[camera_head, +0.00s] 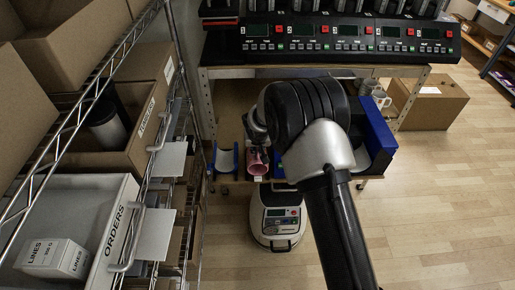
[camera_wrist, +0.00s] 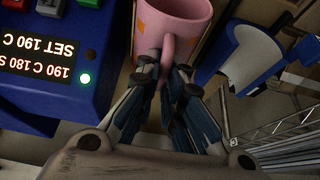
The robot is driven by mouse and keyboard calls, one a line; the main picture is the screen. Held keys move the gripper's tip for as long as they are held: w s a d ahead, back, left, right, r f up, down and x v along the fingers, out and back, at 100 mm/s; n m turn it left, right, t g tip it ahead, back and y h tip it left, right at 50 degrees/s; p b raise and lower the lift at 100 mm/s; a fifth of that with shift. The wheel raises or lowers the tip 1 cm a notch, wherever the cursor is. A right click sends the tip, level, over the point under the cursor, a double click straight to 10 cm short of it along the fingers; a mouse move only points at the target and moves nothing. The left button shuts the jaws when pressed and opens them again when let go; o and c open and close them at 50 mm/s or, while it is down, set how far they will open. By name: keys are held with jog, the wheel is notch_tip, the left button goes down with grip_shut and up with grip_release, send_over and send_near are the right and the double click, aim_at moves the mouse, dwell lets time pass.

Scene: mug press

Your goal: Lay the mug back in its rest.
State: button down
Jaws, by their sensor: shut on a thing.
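The pink mug (camera_wrist: 172,24) has orange patches and shows at the top of the wrist view, its open mouth toward the upper right. My gripper (camera_wrist: 163,75) is shut on its handle. In the head view the pink mug (camera_head: 258,160) is just left of my wrist, and my gripper (camera_head: 256,130) is mostly hidden behind my arm. A blue rest with a pale curved hollow (camera_head: 225,160) stands left of the mug, apart from it. In the wrist view this rest (camera_wrist: 247,55) is to the right, and its hollow is empty.
A blue unit with a lit display (camera_wrist: 45,60) is close to the mug's other side. A wire shelf with bins (camera_head: 105,215) lines the left. A control bench (camera_head: 340,45) stands behind. The wooden floor (camera_head: 440,210) at right is clear.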

jog(key=shift+w+a+p, duration=0.15)
jog(key=shift+w+p, duration=0.15)
jog(key=shift+w, duration=0.65)
jog(key=shift+w+a+p, duration=0.1)
jog(key=shift+w+p, duration=0.15)
jog(key=shift+w, duration=0.65)
jog(key=shift+s+f+b, duration=0.1)
jog(key=shift+f+b, duration=0.8)
jog(key=shift+f, duration=0.05)
jog(key=c, duration=1.6)
grip_release()
jog(key=shift+c, duration=0.2)
jog(key=shift+o, duration=0.2)
jog(key=o, duration=1.3)
jog(key=shift+d, duration=0.15)
jog(key=shift+c, duration=0.3)
jog(key=shift+r, duration=0.1)
